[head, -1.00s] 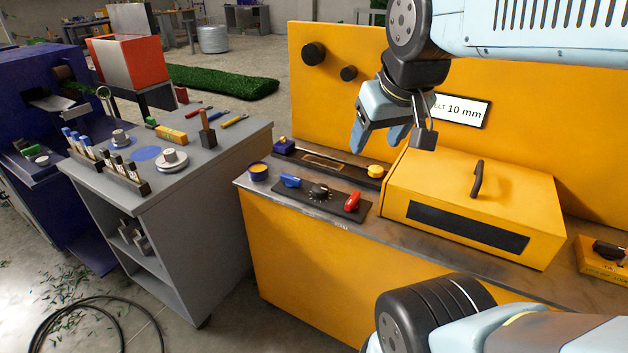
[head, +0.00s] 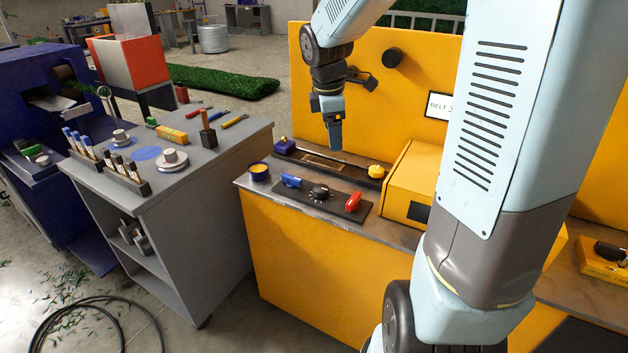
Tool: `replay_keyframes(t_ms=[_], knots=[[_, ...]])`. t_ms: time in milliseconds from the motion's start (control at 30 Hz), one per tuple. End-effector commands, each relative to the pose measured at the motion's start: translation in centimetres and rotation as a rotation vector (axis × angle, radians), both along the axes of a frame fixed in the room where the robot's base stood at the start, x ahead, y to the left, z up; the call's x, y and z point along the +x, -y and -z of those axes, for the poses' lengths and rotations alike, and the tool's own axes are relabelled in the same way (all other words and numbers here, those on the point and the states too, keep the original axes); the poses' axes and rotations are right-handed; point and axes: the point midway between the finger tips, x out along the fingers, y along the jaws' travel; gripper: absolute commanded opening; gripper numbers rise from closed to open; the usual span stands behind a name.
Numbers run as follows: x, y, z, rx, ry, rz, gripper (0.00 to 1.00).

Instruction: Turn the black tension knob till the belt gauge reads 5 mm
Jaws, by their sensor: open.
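The black tension knob (head: 319,192) sits in the middle of a dark control panel (head: 340,207) on the yellow machine, between a blue knob (head: 291,181) and a red knob (head: 352,202). My gripper (head: 335,146) points down above and behind the black knob, apart from it. It is open and holds nothing that I can see; its fingers overlap from this side. The belt gauge (head: 437,105) is a white sign on the yellow back panel.
A yellow knob (head: 377,172) and a dark slotted tray (head: 315,158) lie behind the panel. A yellow box (head: 411,180) is at the right, partly behind my arm. A grey workbench (head: 190,180) stands left, across a gap.

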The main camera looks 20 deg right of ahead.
Motion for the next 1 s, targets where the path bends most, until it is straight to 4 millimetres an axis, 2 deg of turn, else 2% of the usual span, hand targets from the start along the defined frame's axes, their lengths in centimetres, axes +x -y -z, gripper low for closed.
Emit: replay_keyframes(t_ms=[100,300,500,700,867,1000], knots=[[2.6,0.2,2.3,0.003,-0.061,-0.159,0.8],[6.2,0.3,6.0,0.03,-0.138,-0.432,0.8],[8.9,0.4,9.0,0.067,-0.177,-0.65,0.8],[10.0,0.4,10.3,0.087,-0.185,-0.753,0.8],[10.2,0.4,11.3,0.09,-0.186,-0.77,0.8],[10.2,0.4,13.2,0.091,-0.187,-0.769,0.8]])
